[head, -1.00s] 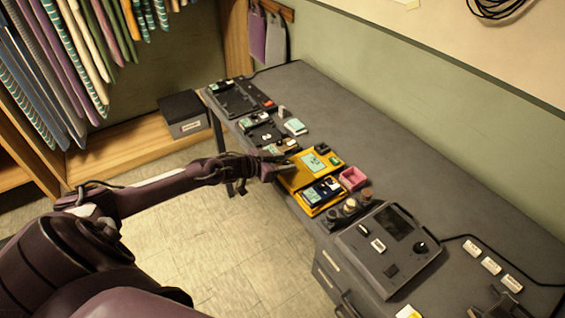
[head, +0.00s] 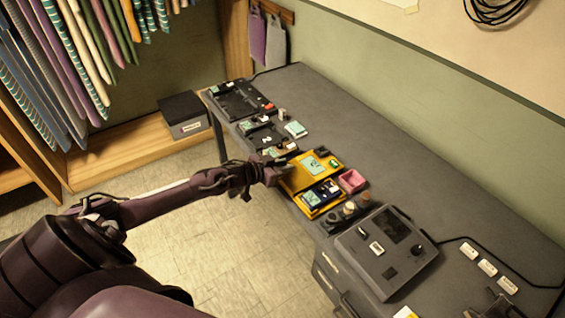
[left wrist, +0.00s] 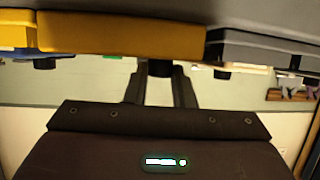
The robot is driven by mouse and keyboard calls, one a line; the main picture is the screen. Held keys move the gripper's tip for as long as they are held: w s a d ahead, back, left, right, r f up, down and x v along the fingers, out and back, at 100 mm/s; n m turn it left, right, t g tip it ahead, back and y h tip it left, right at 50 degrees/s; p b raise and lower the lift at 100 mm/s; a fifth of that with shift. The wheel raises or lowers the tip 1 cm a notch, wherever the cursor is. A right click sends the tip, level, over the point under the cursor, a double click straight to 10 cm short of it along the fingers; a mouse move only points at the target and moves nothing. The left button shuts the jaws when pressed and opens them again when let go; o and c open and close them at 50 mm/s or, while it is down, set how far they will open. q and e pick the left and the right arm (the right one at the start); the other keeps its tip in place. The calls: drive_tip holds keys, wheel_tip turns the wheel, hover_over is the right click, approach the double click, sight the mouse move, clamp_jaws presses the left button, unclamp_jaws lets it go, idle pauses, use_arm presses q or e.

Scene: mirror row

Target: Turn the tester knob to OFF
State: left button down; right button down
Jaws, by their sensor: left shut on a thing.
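A yellow unit with a pale screen (head: 318,164) lies near the front edge of the grey table. Its yellow side fills the top left of the left wrist view (left wrist: 120,34). My left gripper (head: 276,172) is at the table's front edge, against this unit's near side. In the left wrist view its two fingers (left wrist: 160,86) are shut on a small dark knob (left wrist: 159,68) just below the yellow side. The knob's marks and pointing direction are hidden. A dark shape at the bottom right edge of the head view may be my right gripper, too cut off to tell.
A grey console (head: 372,282) with a screen and dial stands to the right. A pink box (head: 351,181) and several round knobs sit between. Black trays (head: 240,101) lie at the far end. The table's back strip is clear. A lidded box (head: 184,117) stands on a wooden ledge.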

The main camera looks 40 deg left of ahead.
use_arm(q)
drive_tip(key=shift+s+d+r+n+y+p, duration=0.1)
drive_tip(key=shift+d+n+y+p, duration=0.05)
drive_tip(key=shift+n+y+p, duration=0.3)
drive_tip(key=shift+d+r+n+y+p, duration=0.1)
drive_tip(key=shift+n+y+p, duration=0.25)
drive_tip(key=shift+y+p, duration=0.1)
drive_tip(key=shift+d+f+n+y+p, duration=0.1)
drive_tip(key=shift+n+y+p, duration=0.45)
drive_tip(key=shift+n+y, duration=0.35)
drive_tip(key=n+y, duration=0.2)
drive_tip(key=shift+d+f+y, duration=0.15)
drive_tip(key=shift+y, duration=0.25)
drive_tip(key=shift+n+g+y, duration=0.3)
drive_tip(key=shift+n+y, duration=0.8)
drive_tip(key=shift+y, duration=0.1)
drive_tip(key=c, duration=1.2)
unclamp_jaws()
drive_tip(key=shift+c, duration=0.2)
